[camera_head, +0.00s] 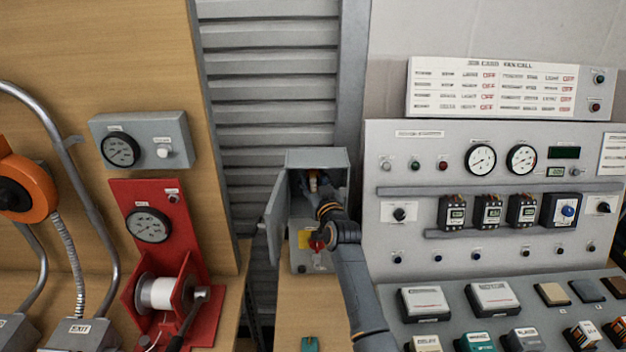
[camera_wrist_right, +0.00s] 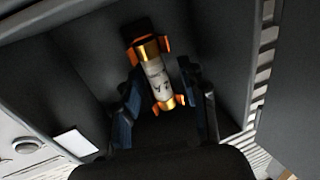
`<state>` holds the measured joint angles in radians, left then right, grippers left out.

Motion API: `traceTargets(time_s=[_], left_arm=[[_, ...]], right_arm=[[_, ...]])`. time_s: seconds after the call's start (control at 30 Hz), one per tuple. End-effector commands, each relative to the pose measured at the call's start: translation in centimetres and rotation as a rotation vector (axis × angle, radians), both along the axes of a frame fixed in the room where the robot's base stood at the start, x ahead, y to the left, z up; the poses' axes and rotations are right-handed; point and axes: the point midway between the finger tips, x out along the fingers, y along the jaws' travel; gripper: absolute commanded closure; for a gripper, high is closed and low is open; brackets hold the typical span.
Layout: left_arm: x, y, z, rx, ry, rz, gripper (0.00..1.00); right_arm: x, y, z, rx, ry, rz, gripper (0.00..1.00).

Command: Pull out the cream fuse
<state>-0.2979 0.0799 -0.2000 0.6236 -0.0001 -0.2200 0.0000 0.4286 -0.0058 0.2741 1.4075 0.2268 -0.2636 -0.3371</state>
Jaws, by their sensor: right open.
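The cream fuse (camera_wrist_right: 158,80) is a pale cylinder with gold end caps and dark markings. It sits tilted between orange clips inside a dark grey box. In the head view the fuse (camera_head: 313,182) shows small in the opening of the grey box (camera_head: 316,158), partly hidden by my arm. My right gripper (camera_wrist_right: 165,88) is open, with one dark finger on each side of the fuse. I cannot tell whether the fingers touch it. In the head view the right gripper (camera_head: 326,198) reaches into the box. My left gripper is not in view.
The box door (camera_head: 275,218) stands open on the left side. The box walls are close around my right gripper. A red key-like handle (camera_head: 317,244) and a yellow label (camera_head: 304,239) are on the box's lower front. A control panel (camera_head: 450,143) stands on the right.

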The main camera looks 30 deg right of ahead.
Motion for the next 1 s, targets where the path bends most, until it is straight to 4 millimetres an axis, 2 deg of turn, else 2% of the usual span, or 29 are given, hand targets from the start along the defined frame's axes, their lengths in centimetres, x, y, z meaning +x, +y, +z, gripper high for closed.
traceTargets(time_s=[0.2,0.4,0.5,0.53,0.6,1.0], left_arm=[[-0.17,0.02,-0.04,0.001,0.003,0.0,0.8],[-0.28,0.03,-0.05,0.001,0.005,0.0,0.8],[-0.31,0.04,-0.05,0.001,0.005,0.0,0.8],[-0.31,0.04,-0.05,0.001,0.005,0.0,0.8],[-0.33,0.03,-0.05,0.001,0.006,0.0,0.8],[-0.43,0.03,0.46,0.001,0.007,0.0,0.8]], right_arm=[[0.01,0.01,0.02,0.0,0.0,0.0,0.59],[-0.01,0.01,0.01,0.0,0.0,0.0,1.0],[-0.01,0.02,0.01,0.0,0.0,0.0,1.0],[-0.01,0.01,0.03,0.0,-0.001,0.0,0.91],[-0.01,0.02,0.03,0.0,-0.001,0.0,1.0],[-0.44,0.28,0.04,0.0,0.002,0.001,1.0]])
